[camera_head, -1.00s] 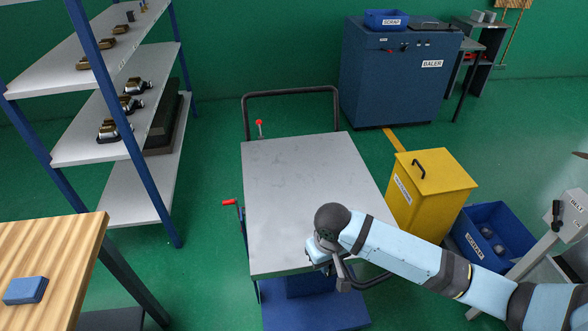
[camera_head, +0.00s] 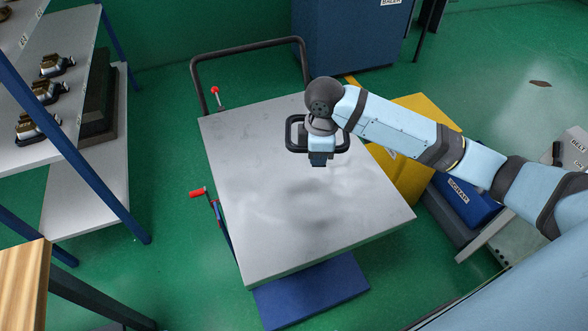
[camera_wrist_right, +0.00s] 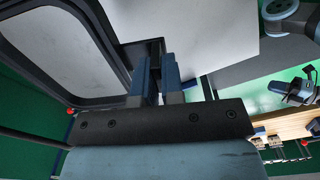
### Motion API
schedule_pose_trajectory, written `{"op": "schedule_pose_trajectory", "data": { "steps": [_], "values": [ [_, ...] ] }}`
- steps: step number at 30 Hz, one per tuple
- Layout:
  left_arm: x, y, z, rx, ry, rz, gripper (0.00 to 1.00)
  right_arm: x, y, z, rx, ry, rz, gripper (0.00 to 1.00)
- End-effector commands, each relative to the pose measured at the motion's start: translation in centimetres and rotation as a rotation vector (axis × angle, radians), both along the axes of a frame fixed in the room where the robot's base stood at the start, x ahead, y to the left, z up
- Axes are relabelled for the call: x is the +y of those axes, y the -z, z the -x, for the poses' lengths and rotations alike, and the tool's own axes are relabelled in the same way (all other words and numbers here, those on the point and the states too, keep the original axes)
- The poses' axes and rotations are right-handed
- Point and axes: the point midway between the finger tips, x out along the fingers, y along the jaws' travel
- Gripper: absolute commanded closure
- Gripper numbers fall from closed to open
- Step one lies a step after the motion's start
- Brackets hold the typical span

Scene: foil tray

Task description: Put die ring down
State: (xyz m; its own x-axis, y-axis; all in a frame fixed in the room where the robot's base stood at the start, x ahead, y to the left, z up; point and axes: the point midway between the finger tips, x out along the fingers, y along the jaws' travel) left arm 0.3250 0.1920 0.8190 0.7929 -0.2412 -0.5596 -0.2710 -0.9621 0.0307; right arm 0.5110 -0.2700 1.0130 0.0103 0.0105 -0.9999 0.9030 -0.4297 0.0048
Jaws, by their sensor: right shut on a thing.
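My right gripper (camera_head: 320,160) is shut on the die ring, a black rounded rectangular frame (camera_head: 289,135). The ring is held above the grey top of the lift cart (camera_head: 240,205), with a soft shadow on the top below it. My wrist and hand hide part of the ring in the head view. In the right wrist view the ring (camera_wrist_right: 113,45) extends to the left of the blue fingers (camera_wrist_right: 158,65), which grip it at one side. Grey surface shows through its opening.
The cart top is otherwise bare. The cart has a black push handle (camera_head: 245,45) at the back and a red-tipped lever (camera_head: 197,192) at its left. A shelf with metal parts (camera_head: 85,195) stands left, a yellow bin (camera_head: 425,108) right, a blue baler (camera_head: 345,30) behind.

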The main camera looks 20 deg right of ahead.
Motion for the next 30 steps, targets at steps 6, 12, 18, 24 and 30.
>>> {"op": "schedule_pose_trajectory", "data": {
  "steps": [6,12,18,24,30],
  "values": [
    [-0.1,3.3,-0.2,0.002,-0.002,0.006,1.00,-1.7,-2.6,-1.7,-0.007,-0.504,0.014,1.00],
    [-0.2,3.9,-0.5,0.002,-0.002,0.007,1.00,-2.3,-4.3,-2.0,-0.002,-0.740,0.015,1.00],
    [-0.1,4.1,-0.5,0.001,-0.003,0.008,1.00,-2.4,-2.0,-1.9,0.005,-0.784,0.013,1.00],
    [-0.1,4.4,-0.5,0.004,-0.006,0.010,1.00,-2.4,3.4,-1.9,0.006,-0.781,0.012,1.00],
    [-0.1,4.6,-0.5,0.006,-0.007,0.012,1.00,-2.4,8.3,-1.9,0.004,-0.780,0.013,1.00]
  ]
}}
